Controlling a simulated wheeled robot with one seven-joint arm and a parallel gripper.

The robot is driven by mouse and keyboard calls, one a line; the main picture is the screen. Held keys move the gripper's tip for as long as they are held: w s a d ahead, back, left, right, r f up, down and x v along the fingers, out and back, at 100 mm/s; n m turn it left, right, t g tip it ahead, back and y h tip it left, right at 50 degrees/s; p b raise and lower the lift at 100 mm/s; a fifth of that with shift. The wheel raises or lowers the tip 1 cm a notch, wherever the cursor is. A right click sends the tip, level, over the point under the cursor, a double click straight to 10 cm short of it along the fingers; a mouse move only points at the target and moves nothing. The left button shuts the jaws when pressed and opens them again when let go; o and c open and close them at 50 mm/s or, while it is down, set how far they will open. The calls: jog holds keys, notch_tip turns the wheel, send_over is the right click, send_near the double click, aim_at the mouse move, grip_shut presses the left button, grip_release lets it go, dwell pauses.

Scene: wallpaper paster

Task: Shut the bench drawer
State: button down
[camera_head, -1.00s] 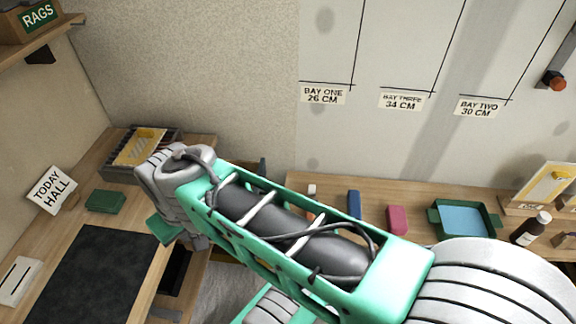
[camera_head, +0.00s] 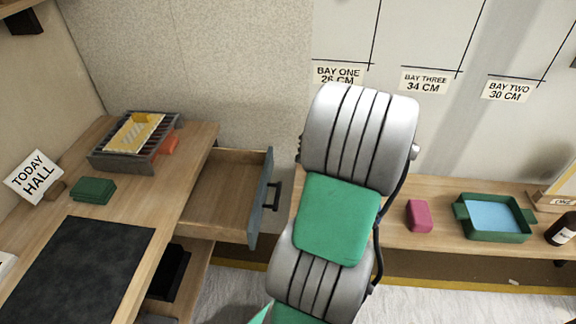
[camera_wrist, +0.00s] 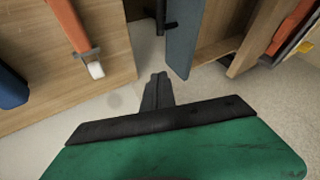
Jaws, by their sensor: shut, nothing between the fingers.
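The bench drawer (camera_head: 222,192) stands pulled out from the right side of the left bench (camera_head: 180,155). It looks empty inside. Its blue-grey front (camera_head: 262,198) carries a dark handle (camera_head: 275,192) on the right side. In the wrist view the drawer front (camera_wrist: 182,38) shows edge-on at top centre, with the dark handle (camera_wrist: 166,24) beside it. My gripper (camera_wrist: 157,92) shows in the wrist view as dark fingers closed together, empty, below the drawer front and apart from it. In the head view my arm hides the gripper.
A second bench (camera_head: 400,225) runs along the back wall with a pink block (camera_head: 419,215) and a green tray (camera_head: 492,217). In the wrist view a brush-like tool with an orange handle (camera_wrist: 70,24) lies on that bench. A gap of floor separates the benches.

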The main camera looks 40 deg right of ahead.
jog(key=b, duration=0.1)
send_near(271, 168)
notch_tip(271, 168, down, 4)
jog(key=d, duration=0.2)
jog(key=w+a, duration=0.2)
jog(key=shift+w+r, duration=0.15)
jog(key=shift+w, duration=0.15)
jog(key=shift+w, duration=0.1)
